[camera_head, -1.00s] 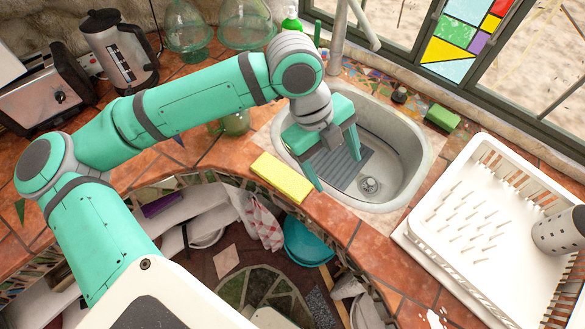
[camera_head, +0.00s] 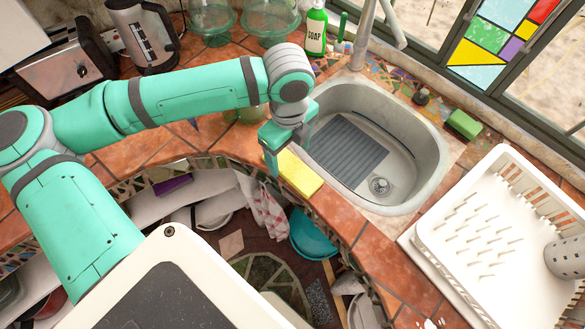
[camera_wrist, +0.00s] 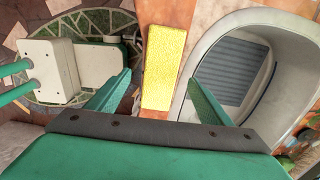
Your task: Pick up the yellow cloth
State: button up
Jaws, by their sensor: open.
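The yellow cloth (camera_head: 298,176) is a flat, thick rectangle on the tiled counter rim between the sink and the counter's front edge. In the wrist view the cloth (camera_wrist: 163,68) lies lengthwise ahead, between the lines of the two fingers. My gripper (camera_head: 287,157) is open over the left end of the cloth in the head view, partly hiding it. In the wrist view my gripper (camera_wrist: 158,92) has its fingers apart with nothing between the tips. The height of the tips above the cloth is hard to tell.
The sink (camera_head: 432,150) with a grey ridged mat (camera_head: 345,150) is just right of the cloth. A white dish rack (camera_head: 480,235) stands at right, a green sponge (camera_head: 463,124) behind the sink, a soap bottle (camera_head: 316,30) at the back. The counter drops to shelves in front.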

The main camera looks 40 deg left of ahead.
aim_at(292, 167)
jog(key=f, duration=0.4)
jog(key=shift+d+f, duration=0.35)
jog(key=shift+f, duration=0.05)
jog(key=shift+w, duration=0.1)
jog(key=c, duration=1.1)
jog(key=shift+r, duration=0.1)
